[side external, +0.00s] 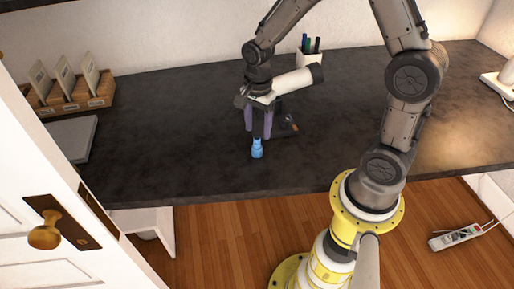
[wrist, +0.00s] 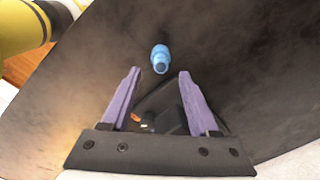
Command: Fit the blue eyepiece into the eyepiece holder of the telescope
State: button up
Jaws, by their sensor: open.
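The blue eyepiece (side external: 257,148) stands on the dark tabletop near its front edge. In the wrist view the blue eyepiece (wrist: 160,58) lies just beyond the fingertips, between their lines. My gripper (side external: 259,135) points down above and behind it, with its purple fingers apart and empty. The fingers also show in the wrist view (wrist: 158,72). The white telescope tube (side external: 297,81) is tilted behind my gripper, on a dark base (side external: 285,130). The eyepiece holder cannot be made out; my gripper hides part of the telescope.
A white pen cup (side external: 309,58) stands behind the telescope. A wooden rack with cards (side external: 78,97) and a grey flat box (side external: 72,138) are at the left. The dark tabletop (side external: 180,130) is clear left of the eyepiece. A lamp base (side external: 498,84) is far right.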

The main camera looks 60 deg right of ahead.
aim_at(257, 138)
notch_tip(257, 138, down, 5)
jog(key=shift+a+r, duration=0.1)
jog(key=shift+a, duration=0.05)
jog(key=shift+w, duration=0.1)
grip_shut()
